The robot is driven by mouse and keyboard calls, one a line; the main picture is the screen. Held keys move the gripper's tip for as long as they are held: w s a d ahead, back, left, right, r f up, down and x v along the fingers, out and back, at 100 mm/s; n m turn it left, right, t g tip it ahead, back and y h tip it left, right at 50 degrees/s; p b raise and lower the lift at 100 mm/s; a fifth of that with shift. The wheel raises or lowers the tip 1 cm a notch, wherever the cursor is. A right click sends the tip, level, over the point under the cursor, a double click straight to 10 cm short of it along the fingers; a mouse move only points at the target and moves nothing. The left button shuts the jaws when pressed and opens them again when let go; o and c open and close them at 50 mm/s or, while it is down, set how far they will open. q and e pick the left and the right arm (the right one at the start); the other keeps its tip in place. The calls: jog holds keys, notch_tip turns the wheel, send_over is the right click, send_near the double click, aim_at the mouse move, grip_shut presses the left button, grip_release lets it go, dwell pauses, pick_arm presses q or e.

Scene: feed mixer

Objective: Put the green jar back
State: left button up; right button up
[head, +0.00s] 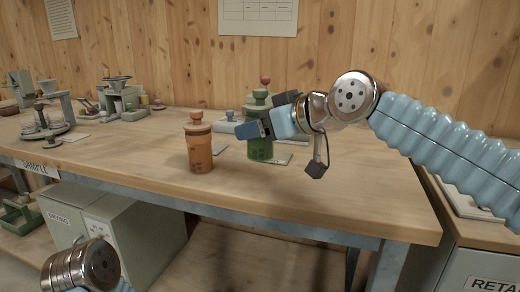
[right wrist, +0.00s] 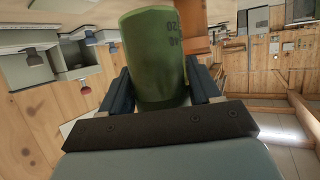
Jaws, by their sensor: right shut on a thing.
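The green jar (head: 260,151) is upright at the middle of the table, with the dark blue fingers of my right gripper (head: 252,130) across its upper body. In the right wrist view the green jar (right wrist: 152,55) sits between both fingers of my right gripper (right wrist: 158,80), which is shut on it. Dark printed marks show on its side. In the head view, green stepped parts and a red knob show above the gripper. I cannot tell whether the jar's base touches the table. My left gripper is out of view; only part of my left arm shows at the bottom left.
An orange jar (head: 200,148) stands on the table just left of the green jar. A pale card (head: 283,158) lies by the green jar's base. A small grey-blue object (head: 226,122) is behind. Scales and apparatus (head: 122,100) stand at the far left. The table's front right is clear.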

aim_at(261, 146)
jog(key=f, duration=0.2)
jog(key=w+f, duration=0.1)
jog(key=f, duration=0.1)
jog(key=shift+w+f+b, duration=0.2)
jog(key=shift+f+b, duration=0.15)
jog(key=shift+b, duration=0.05)
jog(key=shift+f, duration=0.15)
jog(key=o, duration=1)
jog(key=shift+r, duration=0.3)
jog(key=b+v, duration=0.2)
jog(key=v, duration=1)
jog(key=shift+f, duration=0.1)
